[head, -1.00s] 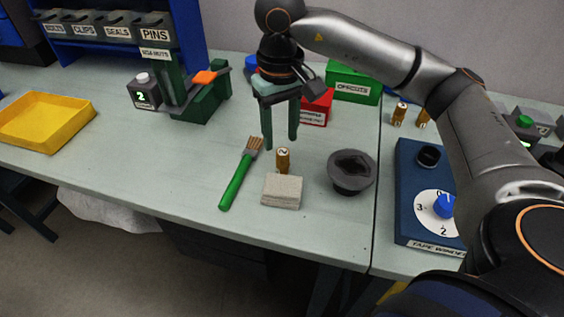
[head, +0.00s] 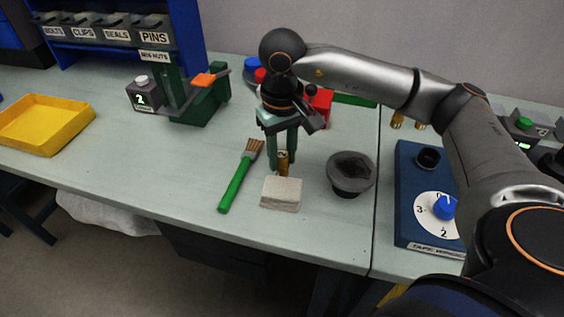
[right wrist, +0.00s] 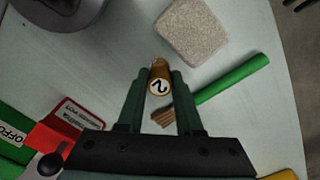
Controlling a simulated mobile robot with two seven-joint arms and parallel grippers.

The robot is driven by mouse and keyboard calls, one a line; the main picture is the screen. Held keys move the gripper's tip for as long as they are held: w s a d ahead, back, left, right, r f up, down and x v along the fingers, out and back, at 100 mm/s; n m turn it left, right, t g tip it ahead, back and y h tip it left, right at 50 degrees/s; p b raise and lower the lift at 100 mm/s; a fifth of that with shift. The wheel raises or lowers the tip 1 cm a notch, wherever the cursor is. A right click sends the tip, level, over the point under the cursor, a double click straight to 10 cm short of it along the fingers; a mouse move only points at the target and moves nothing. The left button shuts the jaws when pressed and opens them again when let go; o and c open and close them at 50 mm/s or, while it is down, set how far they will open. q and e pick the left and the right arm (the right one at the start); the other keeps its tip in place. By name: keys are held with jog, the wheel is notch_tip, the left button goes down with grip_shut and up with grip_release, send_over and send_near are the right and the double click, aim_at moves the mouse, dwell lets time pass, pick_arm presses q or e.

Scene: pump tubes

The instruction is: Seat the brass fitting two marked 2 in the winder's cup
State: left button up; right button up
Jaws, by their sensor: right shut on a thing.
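The brass fitting marked 2 (head: 283,168) stands on the bench behind a beige block. It also shows in the right wrist view (right wrist: 158,80), with the 2 on its white label. My right gripper (head: 283,163) is lowered over it and shut on it; in the right wrist view the green fingers (right wrist: 158,95) lie on either side of it. The tape winder (head: 405,200) is a blue box at the right with a dark round cup (head: 428,157) and a white dial with a blue knob (head: 444,207). The cup looks empty. My left gripper is out of view.
A beige block (head: 281,193) sits right in front of the fitting. Two brass fittings (head: 397,121) stand behind the winder. A yellow tray (head: 45,122) is far left.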

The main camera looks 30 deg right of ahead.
grip_shut()
jog(key=shift+r, duration=0.1)
